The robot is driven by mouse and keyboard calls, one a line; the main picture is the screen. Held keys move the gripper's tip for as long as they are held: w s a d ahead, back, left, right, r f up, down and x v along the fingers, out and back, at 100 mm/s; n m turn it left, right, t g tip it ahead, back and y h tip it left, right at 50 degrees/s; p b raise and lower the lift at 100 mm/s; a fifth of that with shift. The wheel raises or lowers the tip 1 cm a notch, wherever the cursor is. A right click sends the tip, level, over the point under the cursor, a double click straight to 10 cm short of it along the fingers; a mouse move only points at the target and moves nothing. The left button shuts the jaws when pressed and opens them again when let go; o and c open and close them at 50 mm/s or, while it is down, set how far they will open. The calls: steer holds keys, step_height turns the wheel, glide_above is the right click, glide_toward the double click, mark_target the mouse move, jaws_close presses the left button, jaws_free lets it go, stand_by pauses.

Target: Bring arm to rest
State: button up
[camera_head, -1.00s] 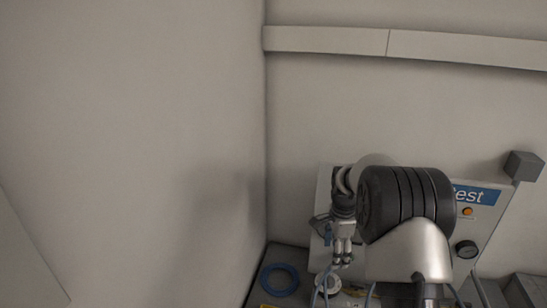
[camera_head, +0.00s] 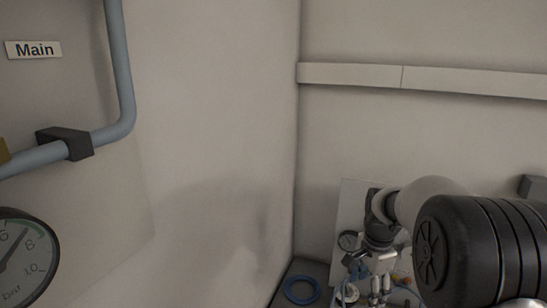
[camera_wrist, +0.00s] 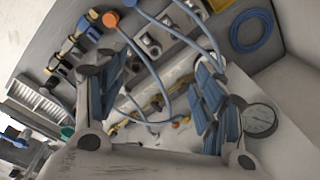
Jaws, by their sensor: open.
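My gripper (camera_head: 379,290) hangs from my arm at the lower right of the head view, in front of a light panel (camera_head: 351,205). In the wrist view my gripper (camera_wrist: 160,85) shows its two blue-padded fingers spread apart, with nothing held between them. Behind the fingers are blue-grey hoses (camera_wrist: 187,50) and fittings on a grey surface. In the head view my arm hides much of the panel, and the fingertips are at the frame's lower edge.
A blue coiled hose (camera_head: 300,290) lies on the grey bench left of my gripper; it also shows in the wrist view (camera_wrist: 251,30). A dial gauge (camera_wrist: 259,120) sits close to the right finger. At left are a pipe (camera_head: 118,60), a "Main" label (camera_head: 33,49) and a large gauge (camera_head: 22,258).

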steer(key=s+a+r+n+t+b, duration=0.1)
steer(key=s+a+r+n, duration=0.2)
steer(key=s, duration=0.4)
steer(key=s+a+r+n+t+b, duration=0.1)
steer(key=s+a+r+n, duration=0.1)
steer(key=s+r+n, duration=0.35)
steer(key=s+a+r+n+t+b, duration=0.1)
steer(key=s+a+r+n, duration=0.15)
steer(key=s, duration=0.55)
steer(key=s+a+f+n, duration=0.1)
steer(key=s+f+n, duration=0.3)
steer(key=s, duration=0.6)
steer(key=shift+a+f+t+b, duration=0.15)
steer(key=shift+a+t+b, duration=0.25)
steer(key=shift+o, duration=0.4)
